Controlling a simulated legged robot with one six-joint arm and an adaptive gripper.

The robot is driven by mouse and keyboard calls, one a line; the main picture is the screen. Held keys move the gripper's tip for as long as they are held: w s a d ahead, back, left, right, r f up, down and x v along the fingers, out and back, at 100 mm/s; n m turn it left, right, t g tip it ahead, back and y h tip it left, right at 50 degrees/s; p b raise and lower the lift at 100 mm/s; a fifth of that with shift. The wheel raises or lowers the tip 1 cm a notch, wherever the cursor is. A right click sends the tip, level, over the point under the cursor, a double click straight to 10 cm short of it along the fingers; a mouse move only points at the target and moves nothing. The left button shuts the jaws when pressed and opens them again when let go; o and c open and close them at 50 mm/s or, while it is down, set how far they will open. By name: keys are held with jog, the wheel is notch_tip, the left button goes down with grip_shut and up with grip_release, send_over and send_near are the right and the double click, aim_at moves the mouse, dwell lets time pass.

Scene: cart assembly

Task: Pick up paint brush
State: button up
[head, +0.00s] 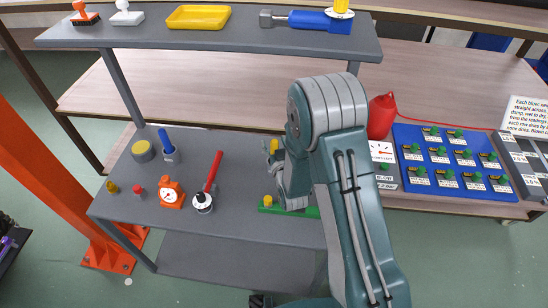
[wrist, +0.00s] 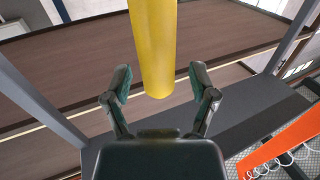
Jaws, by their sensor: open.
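My gripper (head: 274,165) is open over the right part of the grey cart's lower shelf. In the wrist view, a smooth yellow cylinder (wrist: 154,45), like a handle, comes down from the top edge. Its rounded end lies between the two spread fingers of my gripper (wrist: 159,88), with a gap on each side. In the head view a small yellow piece (head: 273,146) shows beside my fingers. No bristles show, so I cannot tell for sure that this is the paint brush. My arm hides part of the shelf there.
The cart's lower shelf (head: 235,232) also holds a red-handled tool (head: 213,172), an orange device (head: 171,193), a blue item (head: 166,143) and a green block (head: 267,207). The upper shelf (head: 225,40) overhangs behind. A red bottle (head: 381,117) stands right of my arm.

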grip_shut()
